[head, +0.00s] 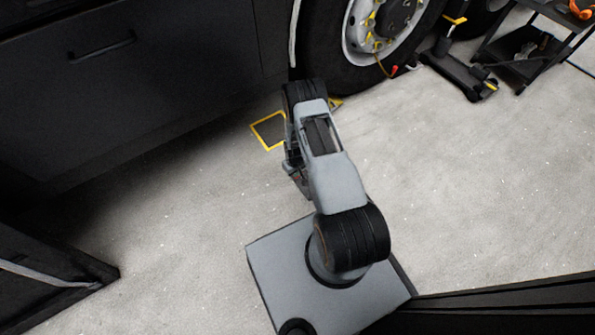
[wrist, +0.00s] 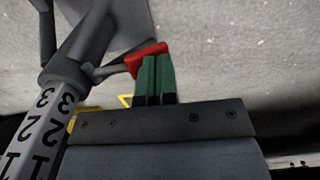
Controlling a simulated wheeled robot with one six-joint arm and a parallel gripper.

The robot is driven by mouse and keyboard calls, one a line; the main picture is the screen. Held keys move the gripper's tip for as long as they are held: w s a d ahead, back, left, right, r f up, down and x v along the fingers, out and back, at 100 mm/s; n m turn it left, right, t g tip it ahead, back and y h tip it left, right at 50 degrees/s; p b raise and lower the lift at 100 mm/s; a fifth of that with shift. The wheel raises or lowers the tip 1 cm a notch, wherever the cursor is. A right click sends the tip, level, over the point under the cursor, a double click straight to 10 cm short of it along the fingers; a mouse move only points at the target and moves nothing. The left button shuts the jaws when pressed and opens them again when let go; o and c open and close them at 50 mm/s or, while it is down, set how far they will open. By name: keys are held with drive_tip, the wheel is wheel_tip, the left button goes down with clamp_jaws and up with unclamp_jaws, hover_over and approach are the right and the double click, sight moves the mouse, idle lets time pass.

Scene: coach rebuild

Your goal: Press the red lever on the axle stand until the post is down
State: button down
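In the wrist view, the axle stand's white post (wrist: 42,128) with black numbers 1, 2 and 3 shows at the left, running into a grey collar (wrist: 77,58). The red lever (wrist: 148,50) stands out from the stand on a grey arm. My gripper (wrist: 156,60) has its two green fingers side by side, shut with nothing between them. Their tips overlap the red lever's pad in the picture; I cannot tell whether they touch it. In the head view, my arm hides the gripper and most of the stand.
A large wheel (head: 352,62) stands at the back, with a dark cabinet (head: 140,80) at the left. A yellow-edged floor marking (head: 256,124) lies behind my arm. A black and yellow jack (head: 462,72) and a dark cart (head: 520,65) stand at the right. The right floor is clear.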

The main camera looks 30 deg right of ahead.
drive_tip(key=shift+p, duration=0.3)
drive_tip(key=shift+r, duration=0.2)
drive_tip(key=shift+r+p, duration=0.55)
drive_tip(key=shift+r, duration=0.05)
idle(0.3)
wheel_tip(320, 180, up, 14)
drive_tip(key=a+p, duration=0.1)
drive_tip(key=p, duration=0.5)
drive_tip(key=shift+s+a, duration=0.15)
idle(0.3)
